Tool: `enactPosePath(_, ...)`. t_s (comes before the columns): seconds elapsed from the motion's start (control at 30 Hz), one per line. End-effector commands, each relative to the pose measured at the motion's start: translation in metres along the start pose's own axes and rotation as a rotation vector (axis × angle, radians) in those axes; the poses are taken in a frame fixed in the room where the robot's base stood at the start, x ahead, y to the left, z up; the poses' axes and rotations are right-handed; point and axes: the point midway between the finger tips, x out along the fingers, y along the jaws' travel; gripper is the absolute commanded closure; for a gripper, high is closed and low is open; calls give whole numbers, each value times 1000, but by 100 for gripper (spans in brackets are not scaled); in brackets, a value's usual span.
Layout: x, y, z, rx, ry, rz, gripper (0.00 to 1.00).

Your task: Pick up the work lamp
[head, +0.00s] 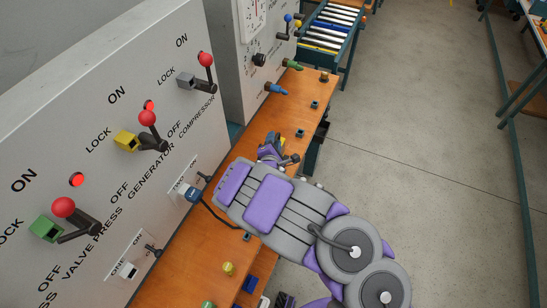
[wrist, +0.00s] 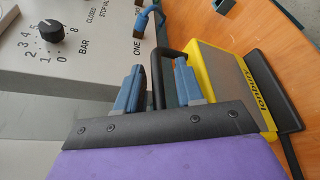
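The work lamp (wrist: 228,85) has a yellow body, a grey face and a black frame. It fills the right middle of the wrist view, over the orange bench top. Its black handle (wrist: 157,75) passes between the two blue-grey fingers of my gripper (wrist: 158,86). The fingers are apart, one on each side of the handle, with visible gaps. The handle's lower end is hidden behind my gripper's dark edge. In the head view my gripper (head: 273,154) is over the bench, and only a small yellow part of the lamp (head: 281,142) shows beyond it.
The orange bench (head: 190,262) runs along a grey control panel (head: 105,110) with red-knobbed levers. A second grey panel (head: 232,75) and a roller conveyor (head: 328,32) stand farther back. Blue pegs stick out over the bench. Open concrete floor (head: 420,120) lies at right.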

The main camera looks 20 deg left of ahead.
Motion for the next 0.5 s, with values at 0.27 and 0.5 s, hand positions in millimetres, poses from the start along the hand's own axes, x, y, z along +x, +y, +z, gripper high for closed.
enactPosePath(0.27, 0, 0, 0, 0, 0, 0, 90)
enactPosePath(0.5, 0, 0, 0, 0, 1, 0, 100)
